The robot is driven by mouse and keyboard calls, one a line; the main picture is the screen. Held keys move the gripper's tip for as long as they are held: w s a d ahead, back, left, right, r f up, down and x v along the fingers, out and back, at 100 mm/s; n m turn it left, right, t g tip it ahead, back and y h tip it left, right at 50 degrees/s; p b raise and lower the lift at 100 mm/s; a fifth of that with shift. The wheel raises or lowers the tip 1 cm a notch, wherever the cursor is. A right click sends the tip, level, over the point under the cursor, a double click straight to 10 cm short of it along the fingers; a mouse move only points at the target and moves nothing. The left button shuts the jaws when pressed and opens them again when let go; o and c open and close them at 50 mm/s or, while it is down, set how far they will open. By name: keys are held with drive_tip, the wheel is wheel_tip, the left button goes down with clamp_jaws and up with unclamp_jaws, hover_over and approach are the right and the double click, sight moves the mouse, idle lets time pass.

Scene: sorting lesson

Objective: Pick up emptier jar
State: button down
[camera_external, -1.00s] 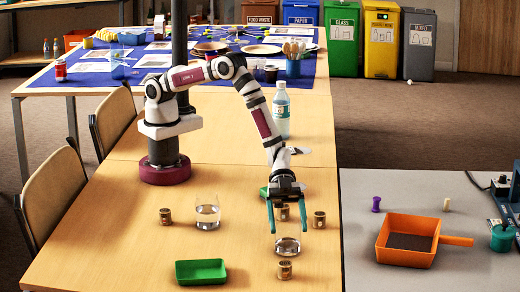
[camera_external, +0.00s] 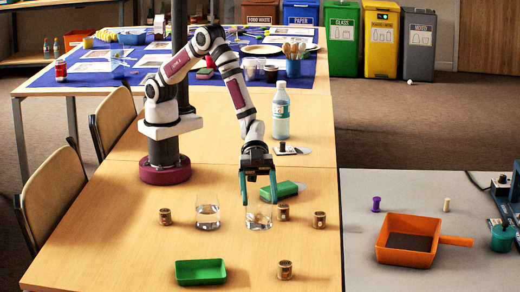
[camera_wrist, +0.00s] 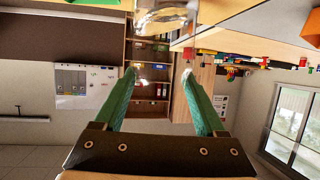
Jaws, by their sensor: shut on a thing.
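Two clear glass jars with some clear liquid are on or above the near table. My gripper (camera_external: 258,203) is shut on the right jar (camera_external: 260,219), with a teal finger on either side of its upper part. That jar looks slightly tilted; whether its base touches the table I cannot tell. In the wrist view, glass (camera_wrist: 165,14) shows at the top edge, beyond the fingertips of my gripper (camera_wrist: 160,72). The other jar (camera_external: 207,216) stands upright on the table, left of my gripper. The exact liquid levels are hard to compare.
Small brown tins (camera_external: 319,220) stand around the jars, with another tin (camera_external: 285,270) in front. A bottle (camera_external: 281,115) stands further back. The left-front table is clear.

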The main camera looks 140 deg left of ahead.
drive_tip(key=shift+s+d+r, duration=0.4)
drive_tip(key=shift+d+r, duration=0.05)
drive_tip(key=shift+d, duration=0.2)
drive_tip(key=shift+s+d+r, duration=0.4)
drive_tip(key=shift+d+r, duration=0.1)
drive_tip(key=shift+d, duration=0.1)
drive_tip(key=shift+s+d+r, duration=0.4)
drive_tip(key=shift+d+r, duration=0.05)
drive_tip(key=shift+d, duration=0.2)
idle(1.5)
